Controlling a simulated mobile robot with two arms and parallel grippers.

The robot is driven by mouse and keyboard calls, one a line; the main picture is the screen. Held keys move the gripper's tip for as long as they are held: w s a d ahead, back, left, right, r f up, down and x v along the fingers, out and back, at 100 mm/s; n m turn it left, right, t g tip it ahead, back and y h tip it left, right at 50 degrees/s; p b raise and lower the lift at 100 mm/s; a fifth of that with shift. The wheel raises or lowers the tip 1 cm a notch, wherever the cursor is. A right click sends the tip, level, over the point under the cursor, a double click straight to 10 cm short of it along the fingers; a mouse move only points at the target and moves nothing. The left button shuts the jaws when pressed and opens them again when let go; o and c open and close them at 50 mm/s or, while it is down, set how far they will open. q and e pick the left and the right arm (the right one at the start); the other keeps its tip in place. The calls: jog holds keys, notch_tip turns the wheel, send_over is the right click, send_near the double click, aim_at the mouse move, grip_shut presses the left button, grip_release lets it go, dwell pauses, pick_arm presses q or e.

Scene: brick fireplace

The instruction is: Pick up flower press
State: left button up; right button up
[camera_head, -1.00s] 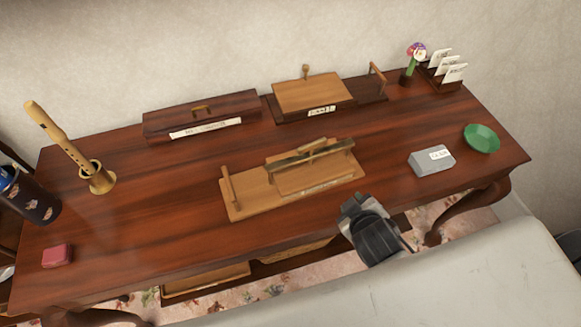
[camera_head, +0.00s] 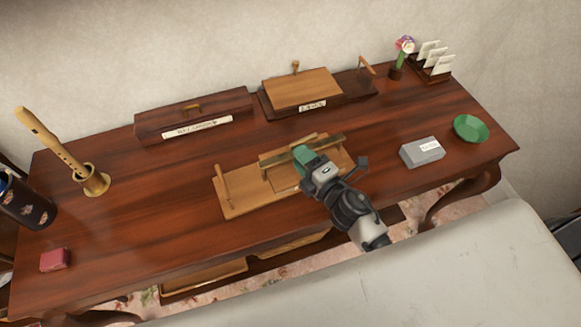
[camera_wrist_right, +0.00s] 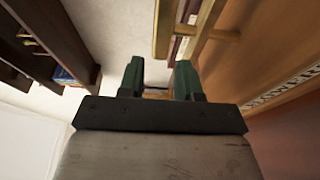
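The flower press (camera_head: 242,201) is a light wooden board with an upright peg at its left end and a raised wooden frame with a dark bar on its right half. It lies in the middle of the dark red-brown desk. My right gripper (camera_head: 304,154), with green fingertips, is over the raised part and hides some of it. In the wrist view the two fingertips (camera_wrist_right: 159,80) are apart. Wooden bars (camera_wrist_right: 163,28) and a labelled wooden face (camera_wrist_right: 285,85) lettered "LOWER" show to their right. I cannot tell whether the fingers touch the press. My left gripper is not in view.
On the desk (camera_head: 130,235), a dark box (camera_head: 165,123) and another wooden press-like piece (camera_head: 302,90) stand behind. A grey box (camera_head: 421,152) and green dish (camera_head: 470,128) lie right. A recorder stand (camera_head: 92,181) and red block (camera_head: 54,259) are left.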

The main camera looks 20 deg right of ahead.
jog(key=x, duration=0.7)
jog(key=shift+p, duration=0.4)
jog(key=shift+s, duration=0.1)
grip_shut()
dwell(0.8)
jog(key=shift+r, duration=0.1)
